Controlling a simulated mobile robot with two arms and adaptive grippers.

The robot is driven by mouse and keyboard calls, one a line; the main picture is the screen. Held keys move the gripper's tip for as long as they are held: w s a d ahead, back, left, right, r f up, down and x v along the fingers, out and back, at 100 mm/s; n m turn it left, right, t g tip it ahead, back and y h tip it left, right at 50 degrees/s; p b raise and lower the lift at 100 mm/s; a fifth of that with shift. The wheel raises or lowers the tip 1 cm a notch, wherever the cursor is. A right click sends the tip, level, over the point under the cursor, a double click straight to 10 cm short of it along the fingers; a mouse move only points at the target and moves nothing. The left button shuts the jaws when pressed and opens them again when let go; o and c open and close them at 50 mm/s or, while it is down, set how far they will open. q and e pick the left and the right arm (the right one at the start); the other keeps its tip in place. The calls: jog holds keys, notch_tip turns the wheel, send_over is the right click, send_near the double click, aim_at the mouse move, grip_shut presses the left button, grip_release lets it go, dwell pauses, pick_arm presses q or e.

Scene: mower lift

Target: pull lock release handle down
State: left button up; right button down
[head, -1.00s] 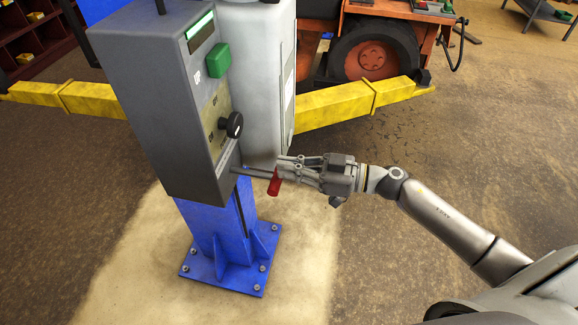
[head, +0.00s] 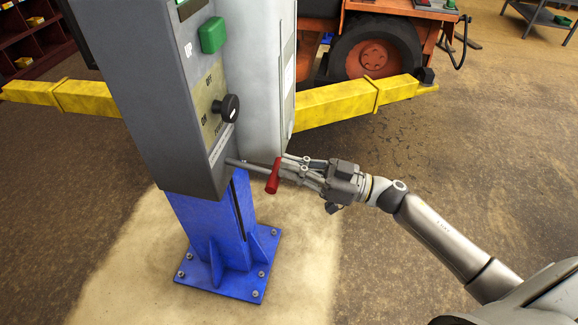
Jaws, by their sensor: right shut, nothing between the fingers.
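The lock release handle is a thin grey lever with a red grip (head: 272,177) at its end. The lever sticks out to the right from the lower edge of the grey control box (head: 165,110), sloping slightly down. My right gripper (head: 284,168) comes in from the right, its fingers shut with nothing between them. Its fingertips are at the upper part of the red grip, overlapping it in the view. I cannot tell whether they touch it. My left gripper is not in view.
The box has a green button (head: 213,35) and a black knob (head: 229,108). It sits on a blue post (head: 215,228) bolted to the floor. A yellow lift arm (head: 335,106) crosses behind, with an orange mower (head: 408,40) beyond. Floor to the right is clear.

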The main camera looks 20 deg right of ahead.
aim_at(266, 174)
notch_tip(266, 174, down, 7)
jog(key=t+y+b, duration=0.2)
jog(key=y+b, duration=0.1)
jog(key=b, duration=0.6)
jog(key=shift+w+a+b, duration=0.3)
jog(key=shift+w+a, duration=0.05)
jog(key=shift+a, duration=0.1)
jog(key=shift+f, duration=0.15)
